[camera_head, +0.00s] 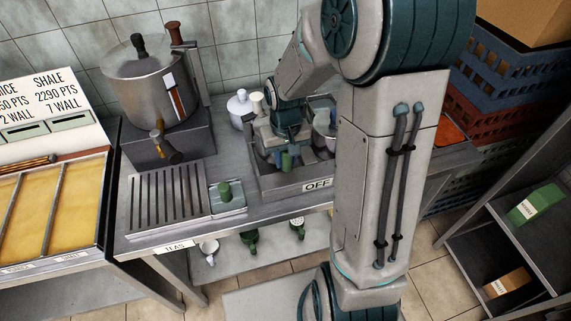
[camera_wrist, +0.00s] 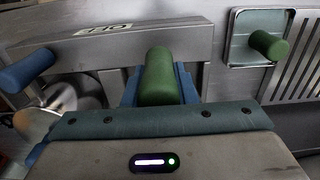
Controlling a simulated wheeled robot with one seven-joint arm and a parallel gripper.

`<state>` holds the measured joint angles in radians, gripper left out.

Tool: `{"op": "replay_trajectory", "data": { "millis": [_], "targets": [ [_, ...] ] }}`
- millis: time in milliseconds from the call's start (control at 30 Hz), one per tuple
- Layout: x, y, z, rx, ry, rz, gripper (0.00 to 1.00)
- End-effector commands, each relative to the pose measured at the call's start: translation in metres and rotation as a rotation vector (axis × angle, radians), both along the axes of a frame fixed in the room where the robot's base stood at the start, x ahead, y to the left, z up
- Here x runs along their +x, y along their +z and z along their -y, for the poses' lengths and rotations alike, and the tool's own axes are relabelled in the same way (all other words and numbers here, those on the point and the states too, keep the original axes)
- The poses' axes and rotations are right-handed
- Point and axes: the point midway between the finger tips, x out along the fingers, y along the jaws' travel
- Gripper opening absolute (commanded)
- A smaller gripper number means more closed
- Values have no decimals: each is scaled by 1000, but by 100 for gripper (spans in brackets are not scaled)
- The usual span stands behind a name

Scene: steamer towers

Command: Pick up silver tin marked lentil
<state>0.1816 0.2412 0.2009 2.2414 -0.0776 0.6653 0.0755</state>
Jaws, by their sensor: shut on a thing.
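I cannot make out a silver tin marked lentil in either view. My gripper (camera_wrist: 158,92) has its blue fingers on both sides of a green cylindrical handle (camera_wrist: 158,72) and is shut on it. What the handle belongs to is hidden by my gripper. My arm covers much of the counter's right part.
A large metal pot (camera_head: 150,85) stands behind. The shelf (camera_head: 520,255) at right holds a green packet (camera_head: 536,205) and a brown packet (camera_head: 507,283). Cups hang below the counter.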

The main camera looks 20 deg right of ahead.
Motion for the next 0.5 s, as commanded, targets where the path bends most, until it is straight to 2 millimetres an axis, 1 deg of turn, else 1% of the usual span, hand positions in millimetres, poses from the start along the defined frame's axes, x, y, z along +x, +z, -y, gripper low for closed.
{"op": "replay_trajectory", "data": {
  "millis": [33, 300, 400, 500],
  "targets": [
    [2, 12, 0, -1, -1, 11, 0],
    [2, 76, 0, -1, 1, 11, 0],
    [2, 97, 0, 0, 1, 9, 0],
    [1, 113, 0, 0, 1, 8, 0]
  ]
}}
